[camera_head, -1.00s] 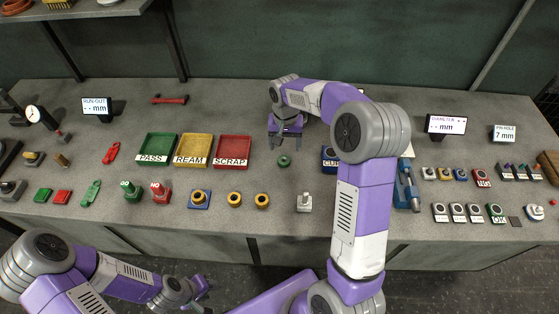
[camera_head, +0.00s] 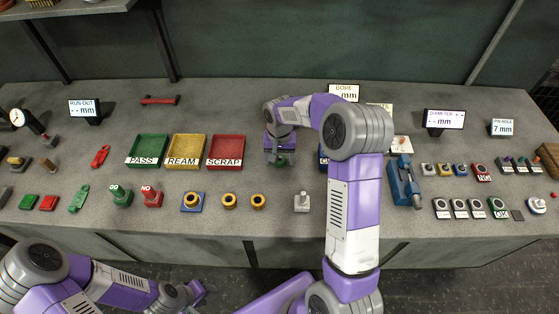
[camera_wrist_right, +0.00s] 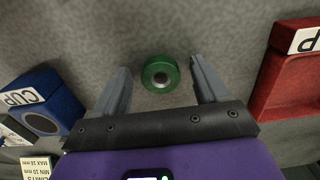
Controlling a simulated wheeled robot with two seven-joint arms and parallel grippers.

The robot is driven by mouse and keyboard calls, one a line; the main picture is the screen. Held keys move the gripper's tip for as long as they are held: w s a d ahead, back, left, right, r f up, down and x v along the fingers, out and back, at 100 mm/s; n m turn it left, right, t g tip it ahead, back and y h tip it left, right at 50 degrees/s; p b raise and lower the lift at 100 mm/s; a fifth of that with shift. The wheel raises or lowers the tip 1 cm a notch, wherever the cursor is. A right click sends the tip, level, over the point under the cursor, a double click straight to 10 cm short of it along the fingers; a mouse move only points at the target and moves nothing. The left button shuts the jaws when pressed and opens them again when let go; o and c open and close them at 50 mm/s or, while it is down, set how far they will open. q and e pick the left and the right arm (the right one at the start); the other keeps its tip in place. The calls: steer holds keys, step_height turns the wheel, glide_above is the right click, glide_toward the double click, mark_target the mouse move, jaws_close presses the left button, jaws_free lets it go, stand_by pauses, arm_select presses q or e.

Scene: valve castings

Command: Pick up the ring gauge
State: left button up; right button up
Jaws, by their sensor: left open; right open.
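How far the fingertips are above the bench is unclear. My left gripper (camera_head: 196,292) is open and empty, low in front of the bench.
The red SCRAP tray (camera_head: 226,152) is left of my right gripper; the blue CUP box (camera_wrist_right: 62,93) is on its other side. Gold rings (camera_head: 229,201) and a grey-white piece (camera_head: 302,202) stand nearer the front edge. Bench around the ring is clear.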

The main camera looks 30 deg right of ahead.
steer(key=c, duration=1.2)
steer(key=shift+r, duration=0.15)
steer(key=shift+c, duration=0.2)
